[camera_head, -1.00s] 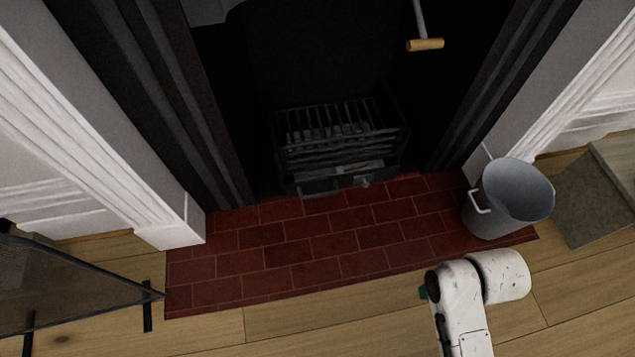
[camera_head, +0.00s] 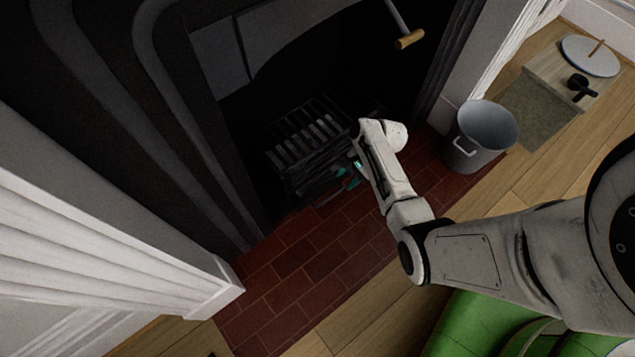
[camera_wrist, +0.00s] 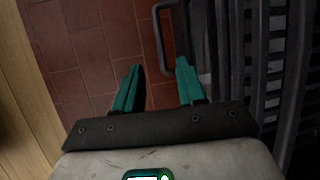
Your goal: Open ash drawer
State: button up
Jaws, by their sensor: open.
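The ash drawer (camera_head: 318,189) is a dark front low under the fire grate (camera_head: 305,137), at the hearth bricks. In the wrist view its dark, bracket-shaped handle (camera_wrist: 159,38) stands out over the red bricks. My gripper (camera_head: 347,178) is low in front of the grate, and my arm hides part of the drawer. In the wrist view my gripper (camera_wrist: 160,67) has two teal fingers spread apart with nothing between them. The handle lies just beyond the fingertips, nearer the right finger. I cannot tell whether that finger touches it. The drawer looks shut.
A grey metal bucket (camera_head: 482,134) stands right of my arm on the hearth's edge. A wooden-handled rod (camera_head: 409,39) hangs above the grate. The white surround (camera_head: 110,240) is at left. A green rounded object (camera_head: 470,325) is at the bottom. Red brick hearth (camera_head: 290,290) is clear in front.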

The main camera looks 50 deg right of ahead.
aim_at(330, 197)
jog(key=b+x, duration=0.6)
jog(key=x, duration=0.4)
jog(key=shift+f, duration=0.2)
jog(key=shift+c, duration=0.2)
grip_shut()
